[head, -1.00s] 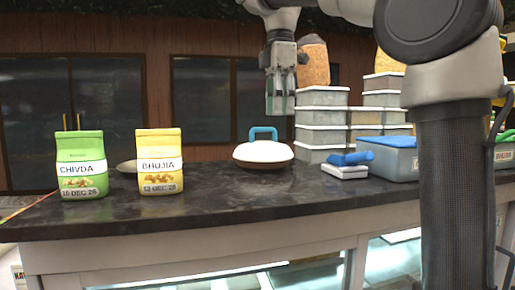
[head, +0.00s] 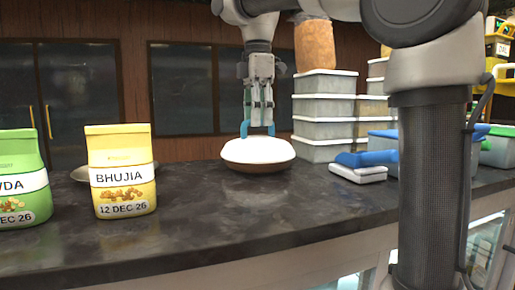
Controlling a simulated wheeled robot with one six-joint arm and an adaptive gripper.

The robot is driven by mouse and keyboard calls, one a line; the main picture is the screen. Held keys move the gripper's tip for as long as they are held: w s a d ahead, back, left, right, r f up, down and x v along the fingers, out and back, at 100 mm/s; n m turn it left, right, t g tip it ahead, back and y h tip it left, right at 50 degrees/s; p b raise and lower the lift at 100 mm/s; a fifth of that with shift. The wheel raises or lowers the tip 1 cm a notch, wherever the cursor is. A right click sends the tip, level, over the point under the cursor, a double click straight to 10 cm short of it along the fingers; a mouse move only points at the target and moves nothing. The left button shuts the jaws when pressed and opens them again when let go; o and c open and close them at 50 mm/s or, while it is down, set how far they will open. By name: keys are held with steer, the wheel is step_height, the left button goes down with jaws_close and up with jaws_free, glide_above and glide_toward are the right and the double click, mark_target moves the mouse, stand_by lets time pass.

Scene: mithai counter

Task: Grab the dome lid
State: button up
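The dome lid (head: 257,151) is white with a blue loop handle. It sits on a brown dish (head: 257,168) on the dark counter, in the middle of the head view. My gripper (head: 258,122) points straight down over the lid, its fingers at the handle's height. The handle is largely hidden behind or between the fingers; blue shows at both sides. I cannot tell whether the fingers touch or hold the handle.
A yellow Bhujia packet (head: 122,172) and a green packet (head: 22,180) stand at left, with a metal bowl (head: 80,174) behind. Stacked grey boxes (head: 323,108) rise right of the lid. A blue-handled white tool (head: 358,173) lies at right. The counter's (head: 230,215) front is clear.

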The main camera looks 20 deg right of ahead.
mark_target(258, 137)
step_height(258, 137, down, 2)
steer(key=shift+f, duration=0.25)
jaws_close()
steer(key=shift+r, duration=0.15)
